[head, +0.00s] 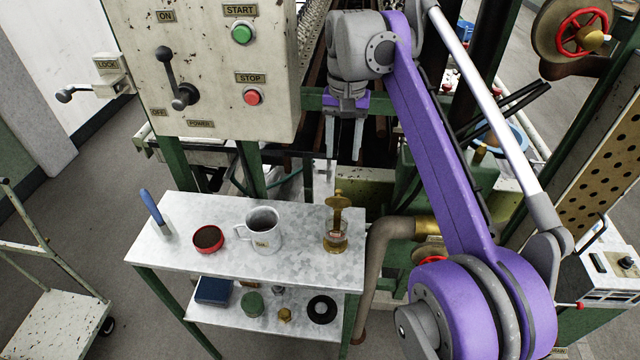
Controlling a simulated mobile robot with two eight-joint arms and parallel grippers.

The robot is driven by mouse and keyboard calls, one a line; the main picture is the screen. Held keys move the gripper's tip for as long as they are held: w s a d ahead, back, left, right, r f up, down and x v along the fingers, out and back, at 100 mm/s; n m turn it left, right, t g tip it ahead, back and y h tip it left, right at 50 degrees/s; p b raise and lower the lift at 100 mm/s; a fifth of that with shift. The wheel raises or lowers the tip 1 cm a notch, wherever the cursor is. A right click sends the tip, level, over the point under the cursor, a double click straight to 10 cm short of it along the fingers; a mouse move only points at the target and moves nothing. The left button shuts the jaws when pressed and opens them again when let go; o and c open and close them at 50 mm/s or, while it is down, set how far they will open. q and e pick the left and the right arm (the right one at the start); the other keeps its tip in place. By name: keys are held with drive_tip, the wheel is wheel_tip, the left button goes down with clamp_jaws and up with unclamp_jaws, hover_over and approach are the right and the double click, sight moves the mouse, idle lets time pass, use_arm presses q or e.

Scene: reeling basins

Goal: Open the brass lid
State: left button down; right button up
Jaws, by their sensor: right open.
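A small glass jar (337,243) with amber-brown contents stands at the right end of the metal cart top. Its brass lid (338,202) shows as a round disc standing up above the back of the jar's rim, so it looks raised; the hinge is too small to make out. My right gripper (344,140) hangs pointing down beyond the cart, above the jar in the picture and apart from it. Its two pale fingers are spread with nothing between them. My left gripper is not in view.
The cart top (185,255) also holds a blue-handled tool (151,205), a red bowl (208,239) and a white mug (263,230). A thick pipe (378,265) runs close to the cart's right side.

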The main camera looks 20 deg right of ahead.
sight(339, 190)
drive_tip(key=shift+n, duration=0.3)
wheel_tip(339, 190, down, 11)
drive_tip(key=shift+a+r+b, duration=0.15)
drive_tip(key=shift+r+b, duration=0.05)
drive_tip(key=shift+b, duration=0.6)
clamp_jaws()
idle(0.8)
